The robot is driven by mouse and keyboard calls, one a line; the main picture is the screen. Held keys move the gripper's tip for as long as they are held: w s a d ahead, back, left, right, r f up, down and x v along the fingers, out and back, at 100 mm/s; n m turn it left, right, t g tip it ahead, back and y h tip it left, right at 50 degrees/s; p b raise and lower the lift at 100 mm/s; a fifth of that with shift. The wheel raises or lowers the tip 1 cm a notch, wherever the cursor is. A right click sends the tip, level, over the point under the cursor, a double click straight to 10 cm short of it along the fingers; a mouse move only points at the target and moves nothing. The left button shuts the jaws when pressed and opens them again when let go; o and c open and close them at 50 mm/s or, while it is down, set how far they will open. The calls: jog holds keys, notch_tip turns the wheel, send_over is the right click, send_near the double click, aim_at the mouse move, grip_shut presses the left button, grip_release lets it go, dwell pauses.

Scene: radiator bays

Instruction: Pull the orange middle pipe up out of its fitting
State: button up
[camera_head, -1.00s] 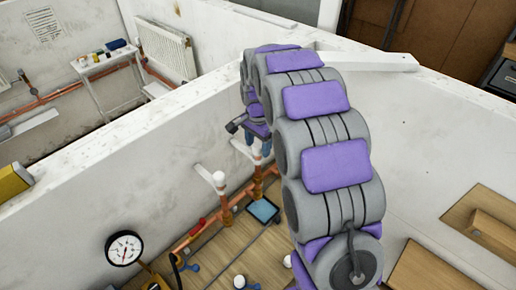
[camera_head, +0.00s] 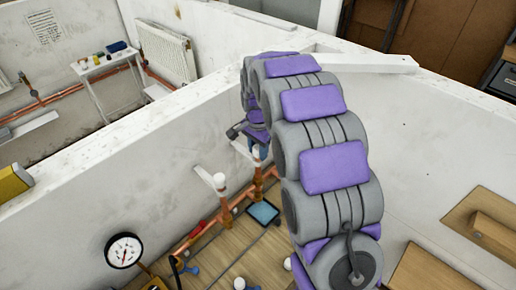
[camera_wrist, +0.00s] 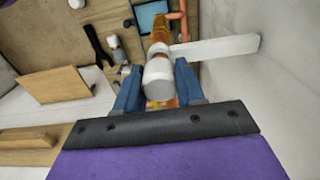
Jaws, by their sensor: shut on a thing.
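The orange middle pipe (camera_head: 257,180) stands upright by the white wall, with a white cap on its top. In the wrist view the white cap (camera_wrist: 160,80) lies between the two blue fingers of my gripper (camera_wrist: 160,88), which are shut on it. Orange (camera_wrist: 158,38) shows beyond the cap. In the head view my gripper (camera_head: 257,146) is at the top of this pipe, partly behind my arm. The pipe's lower end and its fitting are too small to judge.
A white bracket (camera_wrist: 220,48) runs from the wall to the pipe. Another upright orange pipe with a white cap (camera_head: 219,181) stands to its left. A blue tray (camera_head: 263,213) lies on the wooden floor nearby. A pressure gauge (camera_head: 124,250) is at the lower left.

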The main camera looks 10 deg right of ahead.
jog(key=shift+w+r, duration=0.1)
jog(key=shift+r, duration=0.05)
jog(key=shift+r+p, duration=0.65)
jog(key=shift+r, duration=1.2)
jog(key=o, duration=0.9)
jog(key=shift+r+p, duration=1.2)
jog(key=shift+r, duration=2.3)
